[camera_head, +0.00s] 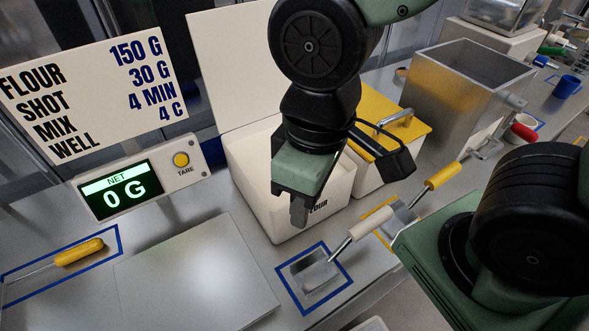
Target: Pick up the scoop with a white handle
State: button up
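The scoop with a white handle (356,231) lies on the steel counter. Its metal bowl (314,275) rests inside a blue taped outline, and the handle points up and to the right. My gripper (298,212) hangs in front of the white flour bin, pointing down, above and to the left of the scoop handle. It is apart from the scoop. The finger gap is hard to see from this angle, and nothing shows held in it.
A scoop with a yellow handle (442,176) lies just right of the white-handled one. The flour bin (250,185) with its lid raised stands behind. A scale plate (195,275) is at left, with a display (120,192) reading 0 G. A yellow-handled tool (78,252) lies far left.

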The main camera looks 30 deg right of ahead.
aim_at(312, 274)
jog(key=k+j+z, duration=0.25)
jog(key=z, duration=0.2)
jog(key=k+j+z, duration=0.3)
jog(key=z, duration=0.2)
